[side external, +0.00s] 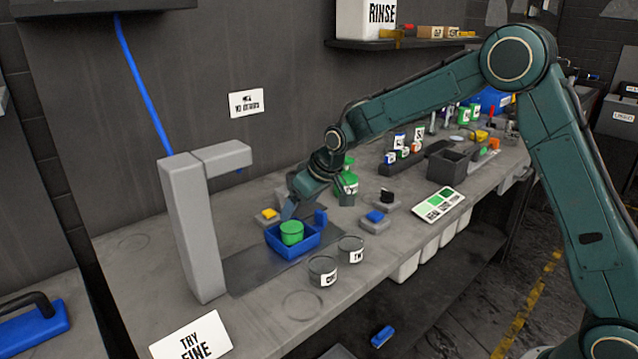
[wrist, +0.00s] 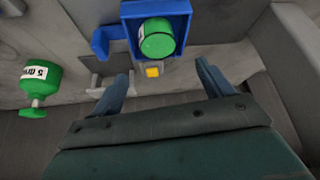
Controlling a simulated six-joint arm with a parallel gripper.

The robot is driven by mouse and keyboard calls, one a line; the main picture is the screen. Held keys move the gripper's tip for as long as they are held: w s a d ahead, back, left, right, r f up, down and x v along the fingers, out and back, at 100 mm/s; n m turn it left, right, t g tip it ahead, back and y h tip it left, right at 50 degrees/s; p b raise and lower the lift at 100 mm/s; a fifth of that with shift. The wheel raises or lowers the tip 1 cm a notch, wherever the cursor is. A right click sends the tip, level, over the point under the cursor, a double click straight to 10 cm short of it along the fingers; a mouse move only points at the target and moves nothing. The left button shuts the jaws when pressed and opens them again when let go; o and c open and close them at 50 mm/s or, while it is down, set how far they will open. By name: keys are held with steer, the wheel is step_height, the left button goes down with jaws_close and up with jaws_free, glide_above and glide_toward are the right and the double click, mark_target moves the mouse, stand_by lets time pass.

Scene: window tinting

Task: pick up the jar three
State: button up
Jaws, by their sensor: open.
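A green-lidded jar (side external: 291,232) stands in a blue tray (side external: 313,245) on the bench. I take it to be jar three, but its label cannot be read. In the wrist view the jar (wrist: 157,38) shows a round green top and a strip of white label, inside the blue tray (wrist: 184,12). Two grey jars with white labels, seemingly one (side external: 323,271) and two (side external: 350,250), stand in front of the tray. My gripper (wrist: 162,76) is open and empty, short of the jar. In the side view my gripper (side external: 290,208) is just behind and above the tray, one finger largely hidden.
A grey post with an overhanging arm (side external: 188,225) stands left of the tray. A small yellow block (side external: 268,215) sits behind it. A green bottle (side external: 346,188) stands to the right, with a blue block (side external: 375,216) nearby. The bench front left is mostly clear.

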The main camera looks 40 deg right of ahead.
mark_target(295, 214)
steer(key=shift+x, duration=1)
steer(key=shift+x, duration=2.55)
steer(key=c, duration=1.1)
steer(key=shift+r, duration=0.1)
step_height(295, 214, up, 20)
